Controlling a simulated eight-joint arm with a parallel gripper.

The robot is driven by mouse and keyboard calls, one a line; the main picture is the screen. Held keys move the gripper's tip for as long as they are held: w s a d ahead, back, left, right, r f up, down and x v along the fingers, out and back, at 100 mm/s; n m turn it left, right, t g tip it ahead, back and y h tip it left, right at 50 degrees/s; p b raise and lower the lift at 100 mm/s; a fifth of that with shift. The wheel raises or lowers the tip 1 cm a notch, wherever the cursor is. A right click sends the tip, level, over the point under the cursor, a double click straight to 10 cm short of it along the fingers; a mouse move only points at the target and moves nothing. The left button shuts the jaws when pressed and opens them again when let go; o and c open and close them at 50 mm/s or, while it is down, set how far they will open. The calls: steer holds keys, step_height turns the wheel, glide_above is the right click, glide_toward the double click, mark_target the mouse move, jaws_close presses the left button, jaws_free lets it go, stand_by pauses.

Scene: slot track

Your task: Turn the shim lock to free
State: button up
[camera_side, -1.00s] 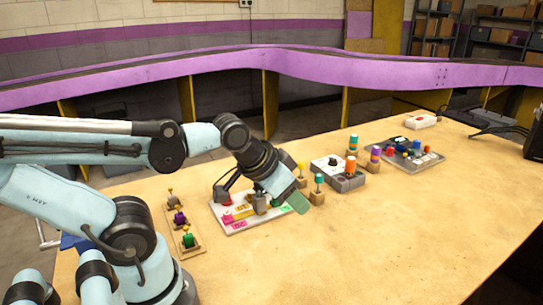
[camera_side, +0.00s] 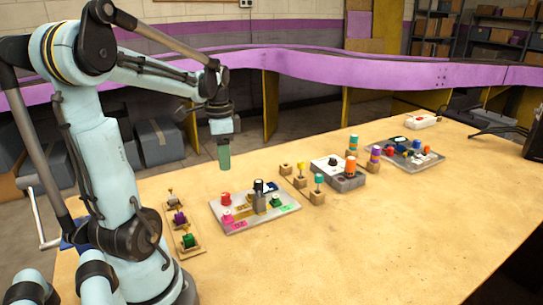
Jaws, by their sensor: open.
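My gripper (camera_side: 224,155), with green fingertips, hangs pointing down in the air, behind and above the left part of a light board (camera_side: 243,227). It holds nothing that I can see, and its finger gap is too small to make out. The board carries a red knob (camera_side: 225,199), a pink piece (camera_side: 227,216), a grey block with a black top (camera_side: 258,190) and a green piece (camera_side: 275,201).
A wooden strip (camera_side: 190,250) with several knobs lies left of the board. Wooden blocks with coloured pegs (camera_side: 318,190), a grey box with an orange knob (camera_side: 351,168) and a tray of coloured parts (camera_side: 400,156) stand to the right. The front table is clear.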

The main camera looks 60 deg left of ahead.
mark_target(225, 195)
steer(key=f, duration=1.2)
steer(key=shift+s+a, duration=0.15)
steer(key=shift+a, duration=0.05)
steer(key=shift+c, duration=0.3)
jaws_close()
